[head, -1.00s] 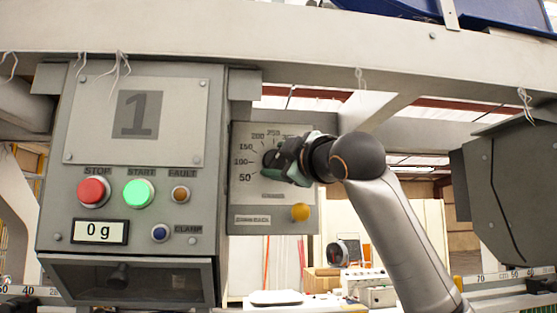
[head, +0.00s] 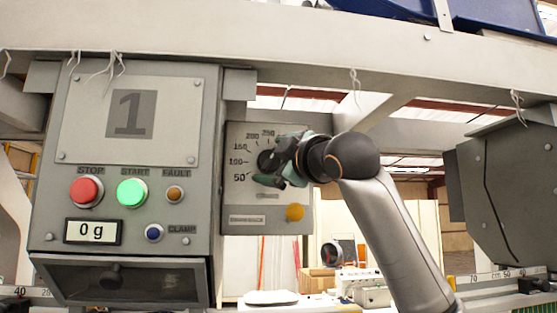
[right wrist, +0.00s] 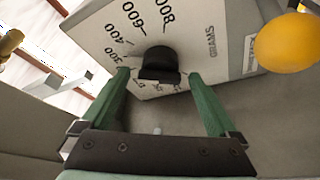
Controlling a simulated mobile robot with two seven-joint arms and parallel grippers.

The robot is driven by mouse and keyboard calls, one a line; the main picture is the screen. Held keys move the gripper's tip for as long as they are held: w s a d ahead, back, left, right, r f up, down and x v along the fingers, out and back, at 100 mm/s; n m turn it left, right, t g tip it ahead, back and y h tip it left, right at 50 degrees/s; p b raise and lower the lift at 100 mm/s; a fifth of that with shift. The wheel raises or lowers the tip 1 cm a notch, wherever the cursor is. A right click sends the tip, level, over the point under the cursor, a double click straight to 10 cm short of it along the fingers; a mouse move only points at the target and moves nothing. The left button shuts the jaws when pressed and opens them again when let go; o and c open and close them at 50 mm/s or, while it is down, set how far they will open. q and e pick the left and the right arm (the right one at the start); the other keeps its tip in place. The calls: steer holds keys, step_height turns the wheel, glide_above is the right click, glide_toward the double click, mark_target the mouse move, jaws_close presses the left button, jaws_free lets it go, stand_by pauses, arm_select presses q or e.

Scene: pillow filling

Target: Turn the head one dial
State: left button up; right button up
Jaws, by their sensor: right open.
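The head one dial is a black knob (head: 266,160) on a grey scale panel (head: 234,200), right of the box marked 1. In the right wrist view the black knob (right wrist: 159,66) sits on a panel with printed numbers and the word GRAMS. My right gripper (head: 272,168) is in front of the dial with its fingers spread. In the right wrist view its green fingertips (right wrist: 159,75) stand on either side of the knob, with gaps between them and it. The fingers partly hide the scale in the head view. My left gripper is not in view.
The box (head: 130,130) carries a red STOP button (head: 86,191), a green lit START button (head: 132,192), FAULT and CLAMP lights and a 0 g display (head: 93,232). A yellow button (head: 295,212) is close below the dial. A beam (head: 300,45) runs above.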

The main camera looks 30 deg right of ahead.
steer(key=s+f+b, duration=0.2)
steer(key=s+b, duration=0.2)
steer(key=s, duration=0.8)
steer(key=shift+s+d+f+b, duration=0.15)
steer(key=shift+d+b, duration=0.1)
steer(key=shift+b, duration=0.1)
steer(key=shift+f, duration=0.1)
